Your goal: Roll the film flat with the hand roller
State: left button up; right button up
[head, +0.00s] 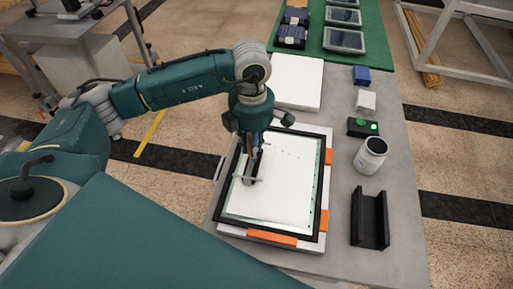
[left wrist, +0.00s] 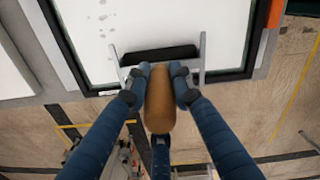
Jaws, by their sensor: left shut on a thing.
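The white film (head: 285,185) lies on a panel inside a black frame (head: 318,215) on the grey table. Small grey marks show near its far edge, and grey spots also show on the film in the left wrist view (left wrist: 200,20). My left gripper (head: 252,168) is shut on the wooden handle of the hand roller (left wrist: 159,105). The roller's black cylinder (left wrist: 160,55) sits in a metal fork ahead of the fingers, over the film near one edge. I cannot tell whether the cylinder touches the film. My right gripper is not in view.
A white can (head: 370,156), a black box with green buttons (head: 362,127) and a black U-shaped holder (head: 370,219) stand right of the frame. Orange pieces (head: 271,238) sit along the frame's edge. A white block (head: 297,82) and a green mat (head: 376,55) lie beyond.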

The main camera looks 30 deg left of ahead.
pick_arm(q)
jog(key=shift+d, duration=0.1)
jog(key=shift+r+p, duration=0.35)
jog(key=shift+r, duration=0.15)
jog(key=shift+r+p, duration=1)
jog(key=shift+r, duration=1)
